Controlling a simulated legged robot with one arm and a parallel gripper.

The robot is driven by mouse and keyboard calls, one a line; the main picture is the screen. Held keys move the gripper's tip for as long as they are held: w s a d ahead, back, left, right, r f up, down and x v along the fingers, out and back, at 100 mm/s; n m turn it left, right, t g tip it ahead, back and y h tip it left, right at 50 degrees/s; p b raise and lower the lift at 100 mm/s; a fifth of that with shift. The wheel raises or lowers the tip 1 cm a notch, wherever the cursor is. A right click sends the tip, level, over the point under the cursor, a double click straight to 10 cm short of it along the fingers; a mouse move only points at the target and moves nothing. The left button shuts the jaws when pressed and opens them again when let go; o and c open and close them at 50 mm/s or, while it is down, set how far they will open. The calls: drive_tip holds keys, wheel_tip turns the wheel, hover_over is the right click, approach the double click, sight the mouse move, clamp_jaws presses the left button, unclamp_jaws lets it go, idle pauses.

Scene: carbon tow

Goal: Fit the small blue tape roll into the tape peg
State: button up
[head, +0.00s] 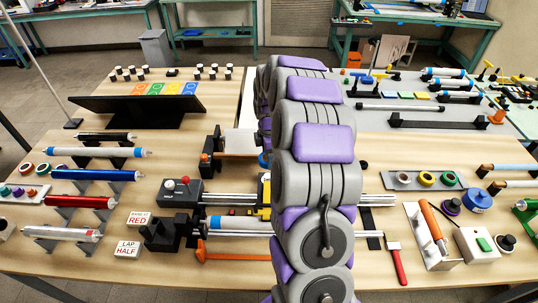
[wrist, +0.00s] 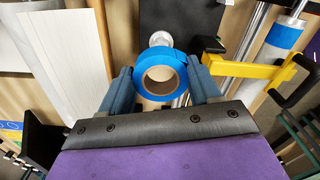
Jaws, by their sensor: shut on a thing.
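In the wrist view a small blue tape roll (wrist: 160,56) with a tan cardboard core sits between the two fingers of my gripper (wrist: 159,76), which are shut on its sides. Its open hole faces the camera. Just beyond the roll's top edge is a silvery round-ended post (wrist: 159,39) in front of a black plate; it may be the tape peg. The roll hides its lower part, and I cannot tell whether they touch. In the head view my arm hides the gripper, and only a bit of blue (head: 263,160) shows beside it.
In the wrist view a yellow clamp-like piece (wrist: 250,70) and a blue-banded roller (wrist: 283,36) lie close on the right. In the head view a grey tray (head: 451,185) of tape rolls and a larger blue roll (head: 479,201) sit right. Rollers on racks fill the left.

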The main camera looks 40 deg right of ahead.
sight(269, 175)
drive_tip(key=shift+f, duration=2.85)
drive_tip(key=shift+a+p, duration=0.1)
drive_tip(key=shift+p, duration=0.55)
drive_tip(key=shift+f, duration=1.6)
drive_tip(key=o, duration=1.1)
wheel_tip(269, 175, up, 17)
drive_tip(key=p, duration=0.2)
drive_tip(key=shift+r, duration=0.15)
